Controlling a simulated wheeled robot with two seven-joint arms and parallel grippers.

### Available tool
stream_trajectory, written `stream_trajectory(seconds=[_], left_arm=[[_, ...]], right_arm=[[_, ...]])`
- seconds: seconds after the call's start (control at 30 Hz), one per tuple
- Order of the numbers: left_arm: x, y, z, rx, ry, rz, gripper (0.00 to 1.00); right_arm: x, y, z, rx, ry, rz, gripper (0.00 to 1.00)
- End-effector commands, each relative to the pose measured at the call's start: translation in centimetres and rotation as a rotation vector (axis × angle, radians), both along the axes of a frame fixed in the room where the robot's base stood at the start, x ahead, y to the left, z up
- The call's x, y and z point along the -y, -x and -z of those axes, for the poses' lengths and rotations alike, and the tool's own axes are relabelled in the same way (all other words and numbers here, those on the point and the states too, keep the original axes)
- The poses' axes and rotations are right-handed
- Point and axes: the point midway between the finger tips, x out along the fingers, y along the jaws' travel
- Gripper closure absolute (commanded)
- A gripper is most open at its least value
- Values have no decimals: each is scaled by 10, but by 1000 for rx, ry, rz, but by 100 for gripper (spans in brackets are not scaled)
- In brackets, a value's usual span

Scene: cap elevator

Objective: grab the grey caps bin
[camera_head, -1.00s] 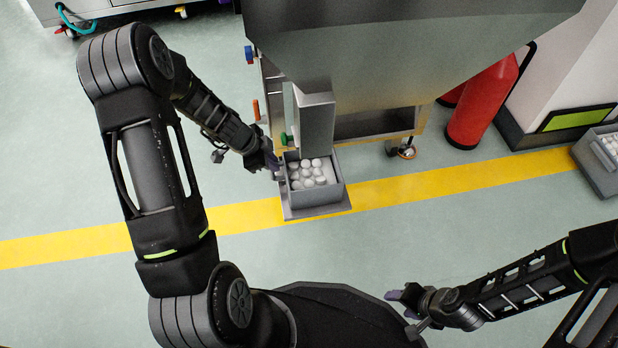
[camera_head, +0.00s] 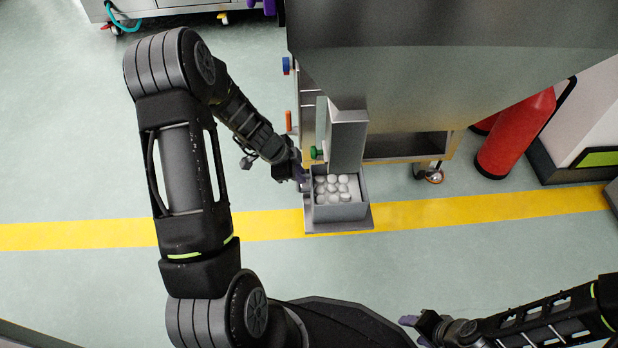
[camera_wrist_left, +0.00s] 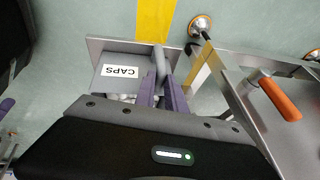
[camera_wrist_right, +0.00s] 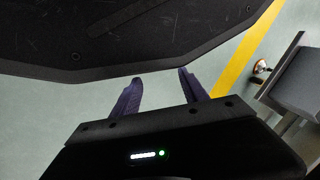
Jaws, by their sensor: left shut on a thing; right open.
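The grey caps bin (camera_head: 341,212) sits on a metal ledge under the chute of the machine and holds several white caps. In the left wrist view the bin (camera_wrist_left: 103,82) shows its white CAPS label. My left gripper (camera_head: 304,180) is at the left side of the bin. In the left wrist view its purple fingers (camera_wrist_left: 161,80) are shut on the bin's grey handle. My right gripper (camera_head: 412,328) is low at the right, away from the bin. In the right wrist view its fingers (camera_wrist_right: 158,82) are apart with nothing between them.
The machine's hopper (camera_head: 450,80) and chute (camera_head: 347,140) stand directly behind and above the bin. A red fire extinguisher (camera_head: 517,137) stands to the right. A yellow floor stripe (camera_head: 450,212) runs past the ledge. The floor in front is clear.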

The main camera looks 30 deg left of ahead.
Motion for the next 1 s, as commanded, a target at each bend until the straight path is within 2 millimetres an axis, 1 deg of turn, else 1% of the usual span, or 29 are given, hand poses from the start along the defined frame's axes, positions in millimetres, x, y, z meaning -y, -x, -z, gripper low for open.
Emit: stream_trajectory(seconds=[0.2,0.27,0.37,0.47,0.57,0.7,0.77,0.8,0.83,1.0], left_arm=[[0,-1,-16,3,-1,1,100],[-4,5,-10,1,-2,-3,100],[-12,19,-9,2,-2,-4,100],[-23,39,-6,3,-2,-7,100],[-37,64,-5,4,-4,-8,100],[-57,105,-4,4,-5,-9,100],[-66,122,-4,4,-5,-8,100],[-72,134,-4,3,-5,-10,100],[-76,143,-11,1,-2,-9,100],[-102,194,-14,-2,0,-9,100]], right_arm=[[0,1,-8,-3,-1,-1,48],[0,0,2,-1,0,0,48],[0,-1,16,2,0,2,48],[0,-4,33,8,1,4,48],[0,-7,52,13,0,9,48],[2,-12,77,17,-5,12,48],[2,-14,86,17,-7,12,48],[2,-15,93,17,-9,13,48],[3,-15,84,17,-9,13,48],[2,-15,81,18,-9,12,48]])
